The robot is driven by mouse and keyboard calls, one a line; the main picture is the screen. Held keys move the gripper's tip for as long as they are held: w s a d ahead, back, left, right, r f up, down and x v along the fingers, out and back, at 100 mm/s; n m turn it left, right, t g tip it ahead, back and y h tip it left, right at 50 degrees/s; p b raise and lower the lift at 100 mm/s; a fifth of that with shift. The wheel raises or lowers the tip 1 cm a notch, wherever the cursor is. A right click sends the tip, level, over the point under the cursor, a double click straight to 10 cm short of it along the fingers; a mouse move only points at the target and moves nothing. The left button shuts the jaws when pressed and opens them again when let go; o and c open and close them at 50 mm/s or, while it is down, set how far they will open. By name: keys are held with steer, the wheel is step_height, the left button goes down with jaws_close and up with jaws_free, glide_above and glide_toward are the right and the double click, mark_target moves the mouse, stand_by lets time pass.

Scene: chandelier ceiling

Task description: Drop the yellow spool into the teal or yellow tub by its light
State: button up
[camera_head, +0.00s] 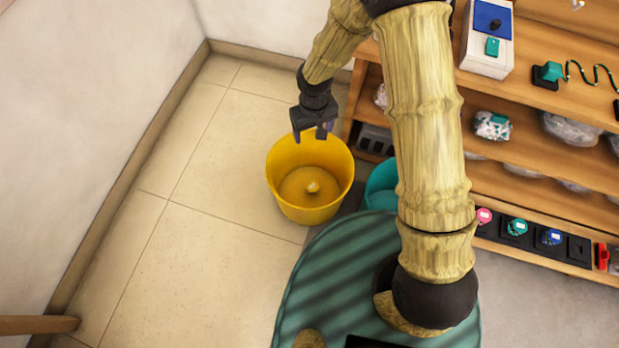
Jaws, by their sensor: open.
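The yellow tub (279,184) stands on the tiled floor at the centre-left. A small pale yellow thing, which looks like the yellow spool (312,187), lies on the bottom inside it. My gripper (311,136) is open with nothing visible between its fingers. It points down over the far rim of the yellow tub, apart from the small thing. The teal tub (379,188) is just right of the yellow one, partly hidden by my arm. A white box (487,62) with a blue panel and a teal square on its face sits on the shelf top; I cannot tell if it is lit.
A wooden shelf unit (520,92) fills the right side. It holds wrapped bundles (492,125), a teal plug with a cord (552,71) and a row of coloured round knobs (516,227). Bare floor lies left of the tubs, up to the wall.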

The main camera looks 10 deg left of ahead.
steer(key=shift+r, duration=0.7)
stand_by(0.4)
steer(key=s+d+r+m+t+p, duration=0.15)
steer(key=s+d+r+m, duration=0.25)
steer(key=d+r, duration=0.8)
steer(key=s+d+r+m+t+p, duration=0.1)
steer(key=s+d+r+m+p, duration=0.15)
steer(key=d+r, duration=0.95)
steer(key=w+d+p+v, duration=0.1)
steer(key=w+p+v, duration=0.2)
steer(key=p+v, duration=1.3)
steer(key=w+r+p+v, duration=0.1)
steer(key=w+p+v, duration=0.3)
steer(key=p+v, duration=1.3)
steer(key=r+m+p, duration=0.1)
steer(key=p, duration=0.2)
steer(key=shift+s+d, duration=0.3)
steer(key=shift+d, duration=0.05)
steer(key=shift+r, duration=0.1)
